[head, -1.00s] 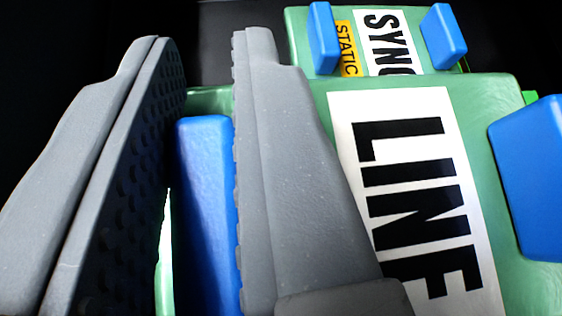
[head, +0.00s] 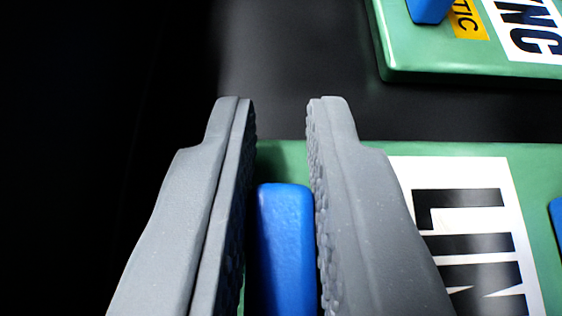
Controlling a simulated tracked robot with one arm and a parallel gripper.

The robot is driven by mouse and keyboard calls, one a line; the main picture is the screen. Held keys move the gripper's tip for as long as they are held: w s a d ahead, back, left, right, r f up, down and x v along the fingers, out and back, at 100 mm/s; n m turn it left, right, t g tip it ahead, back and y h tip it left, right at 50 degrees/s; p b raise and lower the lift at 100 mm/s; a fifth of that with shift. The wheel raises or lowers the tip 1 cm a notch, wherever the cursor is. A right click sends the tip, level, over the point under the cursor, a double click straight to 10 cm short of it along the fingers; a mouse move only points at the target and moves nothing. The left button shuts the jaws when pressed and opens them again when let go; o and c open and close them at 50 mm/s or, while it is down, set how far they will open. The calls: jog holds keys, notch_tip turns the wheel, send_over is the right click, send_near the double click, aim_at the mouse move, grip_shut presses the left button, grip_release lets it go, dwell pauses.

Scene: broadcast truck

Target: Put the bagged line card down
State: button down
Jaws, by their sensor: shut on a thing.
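The line card (head: 548,185) is a green board with a white label reading "LIN" in black, at the lower right of the head view. A blue block (head: 285,240) stands at its left end, and the edge of a second blue block (head: 556,220) shows at the right. My gripper (head: 282,105) is shut on the left blue block, one grey finger on each side of it. The card's near part is out of the picture, and the left finger hides some of its left end. I cannot tell whether the card touches anything below it.
A second green card (head: 480,73) lies beyond at the upper right, with a label ending in "NC", a yellow sticker (head: 467,20) and a blue block (head: 428,8). A bare dark surface (head: 300,65) lies between the cards. The left side is black.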

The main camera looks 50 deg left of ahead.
jog(key=c, duration=1.4)
grip_release()
jog(key=shift+r, duration=0.1)
